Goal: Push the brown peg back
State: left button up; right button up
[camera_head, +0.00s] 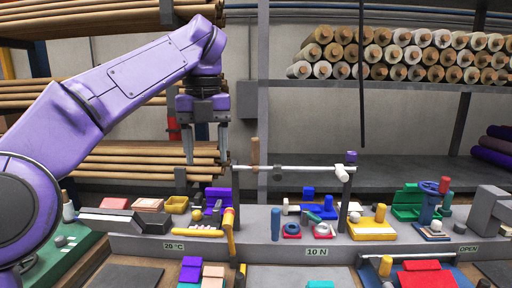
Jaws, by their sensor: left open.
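A brown peg (255,151) stands upright at the white horizontal rod (300,168), near the rod's left end. My left gripper (206,157) points down to the left of the peg, at about the same height in the picture. Its two fingers are spread apart with nothing between them. A clear gap shows between the right finger and the peg in the picture; how far apart they are in depth I cannot tell. My right gripper is not in view.
Dark posts hold the rod above a grey ledge (262,240). A yellow and red handle (229,228) stands below the rod's left end. A blue peg (275,224) and several small coloured parts crowd the ledge. Shelves of felt rolls (400,55) stand behind.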

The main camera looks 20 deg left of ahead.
aim_at(255, 141)
jog(key=z, duration=0.05)
jog(key=i, duration=1.1)
